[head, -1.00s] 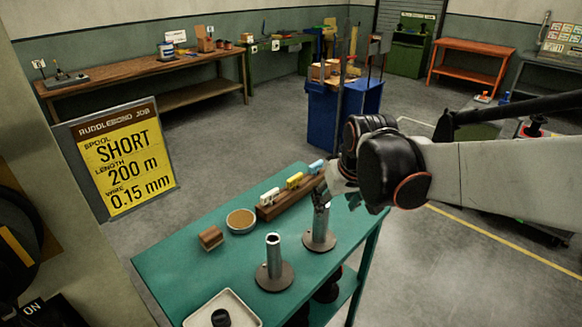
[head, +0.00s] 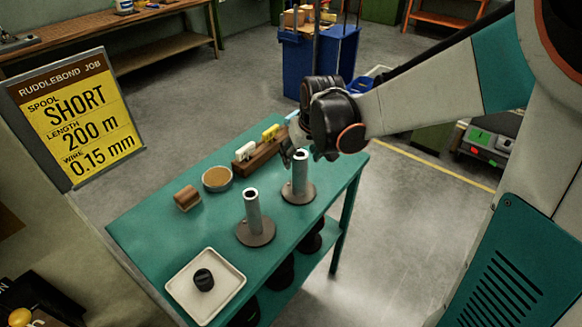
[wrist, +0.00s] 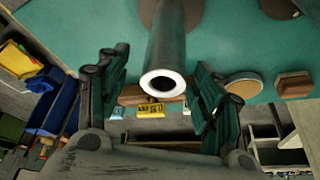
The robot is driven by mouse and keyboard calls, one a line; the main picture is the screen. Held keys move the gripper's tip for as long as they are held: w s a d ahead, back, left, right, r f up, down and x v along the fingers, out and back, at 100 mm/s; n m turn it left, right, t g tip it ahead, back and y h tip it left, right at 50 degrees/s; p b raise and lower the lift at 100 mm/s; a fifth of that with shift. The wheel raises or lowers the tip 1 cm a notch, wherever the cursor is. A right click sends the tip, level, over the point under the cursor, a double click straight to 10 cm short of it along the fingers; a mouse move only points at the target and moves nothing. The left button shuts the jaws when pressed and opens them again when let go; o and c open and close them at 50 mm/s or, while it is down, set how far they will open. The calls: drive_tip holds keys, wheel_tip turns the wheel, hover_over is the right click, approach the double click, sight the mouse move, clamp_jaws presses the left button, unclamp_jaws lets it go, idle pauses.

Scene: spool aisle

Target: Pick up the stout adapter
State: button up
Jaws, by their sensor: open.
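Two grey hollow adapters stand upright on round bases on the teal table: a near-left one (head: 254,215) and a far-right one (head: 299,180). They look alike in width, so I cannot tell for sure which is the stout one. My gripper (head: 293,155) is at the top of the far-right adapter in the head view. In the wrist view my gripper (wrist: 162,85) is open, with a finger on each side of that adapter (wrist: 170,45). Its pale rim and dark bore face the camera. I cannot tell whether the fingers touch it.
The teal table (head: 150,223) also holds a white tray (head: 180,287) with a black knob (head: 204,279), a tan-filled bowl (head: 217,178), a small wooden block (head: 187,198) and a wooden rack (head: 262,157) with coloured tags. Dark spools sit on the lower shelf.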

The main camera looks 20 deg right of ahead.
sight(299, 175)
drive_tip(key=b+x, duration=0.2)
drive_tip(key=x, duration=0.3)
drive_tip(key=shift+s+a, duration=0.1)
drive_tip(key=shift+s, duration=0.1)
drive_tip(key=c, duration=1.4)
